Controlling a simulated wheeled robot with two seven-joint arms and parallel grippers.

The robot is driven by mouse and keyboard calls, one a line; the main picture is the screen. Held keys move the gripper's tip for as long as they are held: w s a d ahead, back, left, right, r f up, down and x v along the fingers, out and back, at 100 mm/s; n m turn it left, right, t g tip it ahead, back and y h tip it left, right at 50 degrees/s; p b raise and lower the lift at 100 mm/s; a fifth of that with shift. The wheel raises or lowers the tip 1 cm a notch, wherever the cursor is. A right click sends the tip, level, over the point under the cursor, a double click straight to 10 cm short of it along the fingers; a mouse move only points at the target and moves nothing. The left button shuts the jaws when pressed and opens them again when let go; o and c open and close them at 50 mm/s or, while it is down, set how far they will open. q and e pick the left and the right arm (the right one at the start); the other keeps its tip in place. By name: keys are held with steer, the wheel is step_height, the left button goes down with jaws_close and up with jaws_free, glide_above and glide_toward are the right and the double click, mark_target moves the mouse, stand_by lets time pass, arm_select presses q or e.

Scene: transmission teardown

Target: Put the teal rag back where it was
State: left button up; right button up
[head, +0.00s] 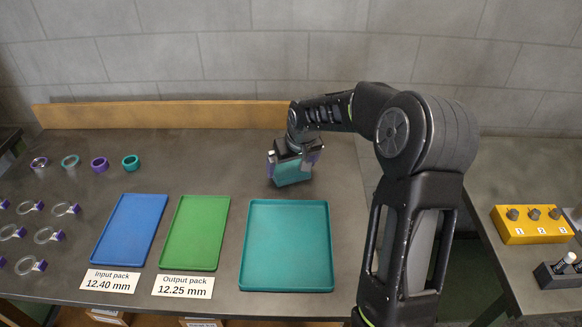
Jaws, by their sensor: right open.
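The teal rag (292,176) appears as a small boxy teal shape on the grey bench, just behind the teal tray. My right gripper (291,163) is over it, pointing down, with its jaws open and a finger at each side of the rag's upper part. The gripper hides the rag's top, and I cannot tell whether the fingers touch it. My left gripper is not in view.
A teal tray (244,262), a green tray (195,232) and a blue tray (128,230) lie empty in front. Rings (131,162) and several clear-and-purple parts (48,235) are at left. A yellow block (530,236) stands at right. A wooden ledge (160,115) runs behind.

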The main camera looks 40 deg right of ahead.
steer(key=v, duration=1.1)
steer(key=shift+b, duration=0.4)
